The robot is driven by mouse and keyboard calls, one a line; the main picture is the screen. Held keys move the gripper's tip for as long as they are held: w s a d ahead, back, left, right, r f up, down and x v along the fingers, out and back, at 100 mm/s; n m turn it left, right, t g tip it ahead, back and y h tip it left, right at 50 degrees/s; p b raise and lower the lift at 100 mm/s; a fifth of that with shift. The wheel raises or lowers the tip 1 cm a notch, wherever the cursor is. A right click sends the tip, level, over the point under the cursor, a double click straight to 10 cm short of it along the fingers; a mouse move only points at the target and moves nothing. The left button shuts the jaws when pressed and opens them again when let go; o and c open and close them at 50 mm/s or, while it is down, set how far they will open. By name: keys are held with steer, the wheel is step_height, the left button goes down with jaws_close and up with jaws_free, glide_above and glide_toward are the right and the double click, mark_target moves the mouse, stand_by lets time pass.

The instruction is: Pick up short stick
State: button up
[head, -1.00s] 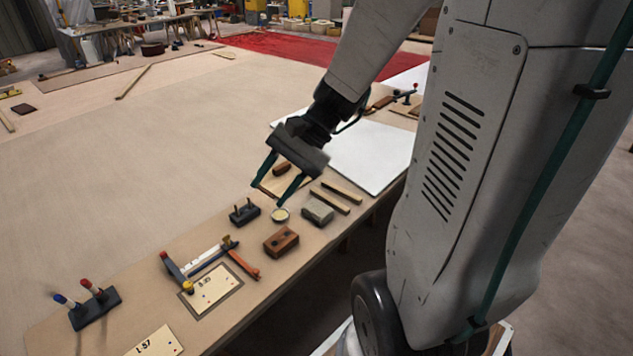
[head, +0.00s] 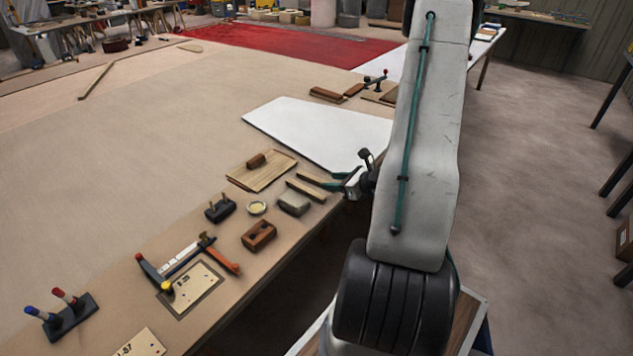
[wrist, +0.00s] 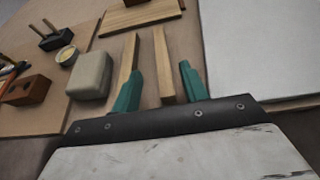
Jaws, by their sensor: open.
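Two pale wooden sticks lie side by side on the brown table; I cannot tell which is shorter. The left stick (wrist: 127,58) shows in the wrist view with its near end partly hidden by my left finger. It also shows in the head view (head: 305,191). The right stick (wrist: 163,63) lies in line with the gap between my fingers, and in the head view (head: 313,179) it runs toward them. My gripper (wrist: 159,72) is open and empty, with teal fingers on either side of the right stick. In the head view my gripper (head: 329,180) is low at the table edge.
A grey block (head: 294,203) lies just left of the sticks, near a round tin (head: 257,208) and a brown block (head: 259,235). A wooden board (head: 262,174) is behind them. A white sheet (head: 320,132) lies to the right. The table's far middle is clear.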

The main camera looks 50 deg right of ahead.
mark_target(318, 179)
steer(key=x, duration=0.6)
steer(key=shift+w+d, duration=0.1)
steer(key=shift+d, duration=0.05)
jaws_close()
